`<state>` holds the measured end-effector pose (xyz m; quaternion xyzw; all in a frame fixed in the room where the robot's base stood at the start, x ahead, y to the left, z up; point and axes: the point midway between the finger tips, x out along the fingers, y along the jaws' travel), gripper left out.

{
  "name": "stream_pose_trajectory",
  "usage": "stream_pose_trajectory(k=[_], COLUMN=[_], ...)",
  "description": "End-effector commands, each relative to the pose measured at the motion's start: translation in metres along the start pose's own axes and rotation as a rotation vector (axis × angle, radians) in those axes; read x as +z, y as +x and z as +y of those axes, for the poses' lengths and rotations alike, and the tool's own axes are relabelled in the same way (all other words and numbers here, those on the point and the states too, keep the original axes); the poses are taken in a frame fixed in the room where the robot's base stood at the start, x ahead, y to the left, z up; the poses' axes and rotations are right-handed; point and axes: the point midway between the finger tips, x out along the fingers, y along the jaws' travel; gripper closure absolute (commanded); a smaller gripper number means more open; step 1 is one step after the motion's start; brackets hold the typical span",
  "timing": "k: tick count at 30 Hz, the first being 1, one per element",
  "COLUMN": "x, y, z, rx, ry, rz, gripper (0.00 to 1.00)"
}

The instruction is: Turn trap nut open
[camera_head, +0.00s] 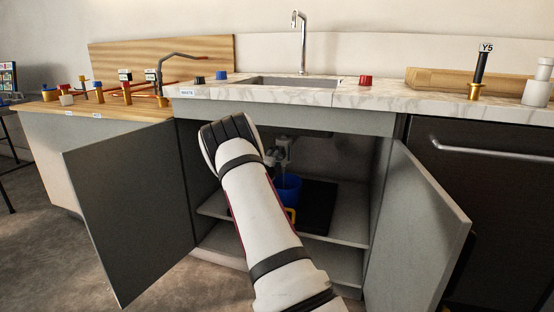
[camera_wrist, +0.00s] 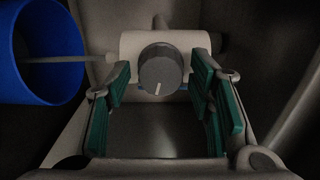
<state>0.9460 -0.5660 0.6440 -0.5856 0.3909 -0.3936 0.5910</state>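The trap nut, a dark grey round knob with a pale mark (camera_wrist: 161,70), sits on a pale block-shaped fitting (camera_wrist: 128,45) in the wrist view. My gripper (camera_wrist: 159,88) is open, with a green-padded finger on each side of the knob and visible gaps between pads and knob. The knob lies at or just beyond the fingertips; the exact depth is unclear. In the head view my arm reaches into the open cabinet under the sink, towards the grey trap piping (camera_head: 284,149). My arm partly hides the piping and the nut cannot be made out there.
A blue bucket (camera_head: 289,188) stands below the trap and also shows left in the wrist view (camera_wrist: 45,55). A dark mat (camera_head: 317,207) lies on the cabinet shelf. The left door (camera_head: 125,215) and right door (camera_head: 412,225) stand open. The sink (camera_head: 290,82) is above.

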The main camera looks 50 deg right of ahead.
Motion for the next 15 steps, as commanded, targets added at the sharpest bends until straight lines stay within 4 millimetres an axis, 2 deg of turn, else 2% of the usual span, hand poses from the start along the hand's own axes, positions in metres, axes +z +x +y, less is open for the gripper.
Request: stream_pose_trajectory(k=[10, 15], x=[-0.001, 0.000], y=[-0.002, -0.018], z=[0.000, 0.000], rx=[-0.001, 0.001], ry=[0.000, 0.000], rz=[0.002, 0.001], gripper=[0.44, 0.44])
